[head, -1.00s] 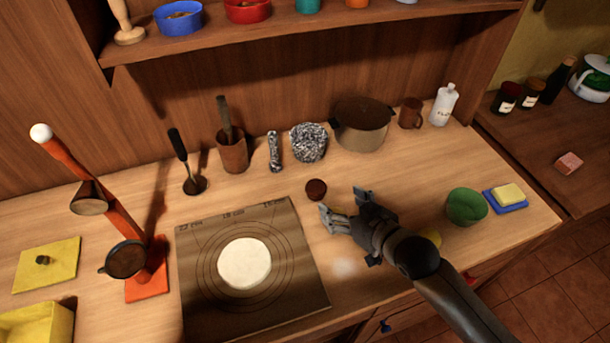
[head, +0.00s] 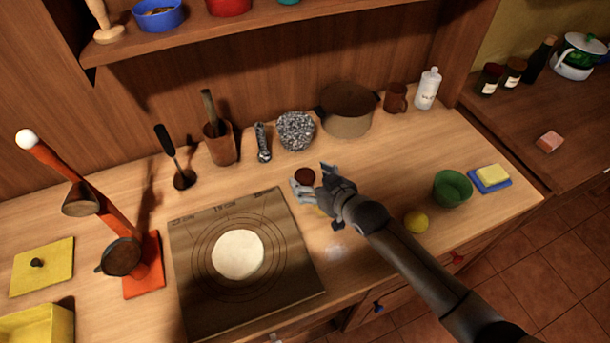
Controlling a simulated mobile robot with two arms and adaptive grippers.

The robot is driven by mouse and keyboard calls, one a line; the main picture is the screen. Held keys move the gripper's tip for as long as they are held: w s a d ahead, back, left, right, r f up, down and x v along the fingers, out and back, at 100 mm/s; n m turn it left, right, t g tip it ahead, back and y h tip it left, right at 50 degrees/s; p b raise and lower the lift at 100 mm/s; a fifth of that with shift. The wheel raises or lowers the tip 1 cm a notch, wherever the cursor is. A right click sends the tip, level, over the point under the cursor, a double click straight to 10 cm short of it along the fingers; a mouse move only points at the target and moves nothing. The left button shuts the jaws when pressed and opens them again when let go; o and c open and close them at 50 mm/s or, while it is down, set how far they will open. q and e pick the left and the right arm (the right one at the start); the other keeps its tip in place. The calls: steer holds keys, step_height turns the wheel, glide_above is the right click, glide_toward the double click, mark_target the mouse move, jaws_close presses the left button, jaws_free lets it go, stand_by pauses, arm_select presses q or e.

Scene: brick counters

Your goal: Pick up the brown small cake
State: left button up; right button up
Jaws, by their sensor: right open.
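The brown small cake (head: 305,176) is a dark round piece on the wooden counter, just past the top right corner of the baking mat. My right gripper (head: 313,180) is open at the cake, with one finger at its near left side and the other to its right. The cake shows between the fingers, partly covered by the near finger. I cannot tell whether the fingers touch it. My left gripper is not in view.
A baking mat (head: 292,289) with white dough (head: 238,254) lies to the left. Behind stand a silver crumpled ball (head: 295,131), a pot (head: 347,112) and a wooden cup (head: 221,146).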

steer(key=shift+x, duration=1.25)
steer(key=c, duration=1.1)
